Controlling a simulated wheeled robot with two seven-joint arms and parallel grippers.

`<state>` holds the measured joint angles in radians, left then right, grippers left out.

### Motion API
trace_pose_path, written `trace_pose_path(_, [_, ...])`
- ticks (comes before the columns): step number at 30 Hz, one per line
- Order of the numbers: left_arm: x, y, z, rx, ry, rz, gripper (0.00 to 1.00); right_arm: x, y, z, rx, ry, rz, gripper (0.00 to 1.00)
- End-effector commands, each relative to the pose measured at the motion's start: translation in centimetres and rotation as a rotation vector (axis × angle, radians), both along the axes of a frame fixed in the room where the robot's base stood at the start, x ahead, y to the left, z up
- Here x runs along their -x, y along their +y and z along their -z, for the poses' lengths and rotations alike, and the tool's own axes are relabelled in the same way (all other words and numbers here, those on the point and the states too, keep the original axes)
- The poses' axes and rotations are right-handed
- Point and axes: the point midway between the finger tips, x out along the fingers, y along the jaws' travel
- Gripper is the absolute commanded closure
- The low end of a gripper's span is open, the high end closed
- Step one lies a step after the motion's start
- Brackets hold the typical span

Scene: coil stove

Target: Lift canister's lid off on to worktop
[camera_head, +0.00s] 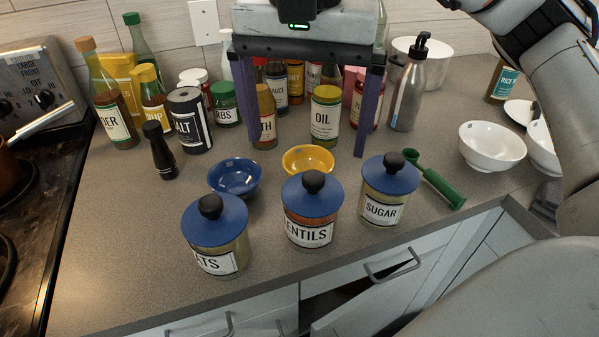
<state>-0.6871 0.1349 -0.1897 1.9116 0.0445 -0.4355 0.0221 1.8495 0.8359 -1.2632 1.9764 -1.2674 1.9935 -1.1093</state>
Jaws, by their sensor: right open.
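Three canisters with blue lids and black knobs stand near the front edge of the worktop (120,250). The left canister (222,259) reads "ATS", the middle canister (310,233) "LENTILS" and the right canister (381,211) "SUGAR". The left lid (212,228), the middle lid (326,200) and the right lid (389,182) all sit on their canisters. My right gripper (304,147) is open and empty, its two dark fingers pointing down above the worktop behind the canisters. It appears to touch none of them. My left gripper is not in view.
A blue bowl (235,183) and a yellow bowl (307,160) stand behind the canisters. Bottles and jars crowd the back. A green utensil (436,181) lies right of the sugar canister. White bowls (491,148) stand at right. The worktop's left front is clear. A drawer below is partly open.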

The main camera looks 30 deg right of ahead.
Motion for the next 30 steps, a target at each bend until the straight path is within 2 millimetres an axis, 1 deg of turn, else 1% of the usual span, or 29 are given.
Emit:
trace_pose_path(2, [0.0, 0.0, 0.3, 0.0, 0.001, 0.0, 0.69, -0.1, -0.7, 0.3, 0.021, -0.01, 0.003, 0.04])
trace_pose_path(4, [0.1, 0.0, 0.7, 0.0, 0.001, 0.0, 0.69, -0.1, -0.9, 1.4, 0.026, -0.008, 0.003, 0.04])
trace_pose_path(9, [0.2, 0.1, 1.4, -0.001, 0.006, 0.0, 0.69, -0.3, -1.0, 3.9, 0.024, -0.009, 0.002, 0.04])
trace_pose_path(16, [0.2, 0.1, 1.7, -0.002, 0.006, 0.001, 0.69, -0.2, -1.2, 5.5, 0.022, -0.01, 0.003, 0.04])
trace_pose_path(21, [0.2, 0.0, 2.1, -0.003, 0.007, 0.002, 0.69, 0.3, -1.4, 8.0, 0.021, -0.008, 0.004, 0.04])
trace_pose_path(24, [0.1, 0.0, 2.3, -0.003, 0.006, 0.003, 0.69, 0.1, -1.5, 9.2, 0.021, -0.009, 0.004, 0.04])
trace_pose_path(27, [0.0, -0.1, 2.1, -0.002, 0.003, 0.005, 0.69, 0.0, -1.6, 9.8, 0.021, -0.01, 0.003, 0.04])
trace_pose_path(30, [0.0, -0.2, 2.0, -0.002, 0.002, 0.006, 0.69, 0.0, -1.6, 9.8, 0.021, -0.012, 0.004, 0.04])
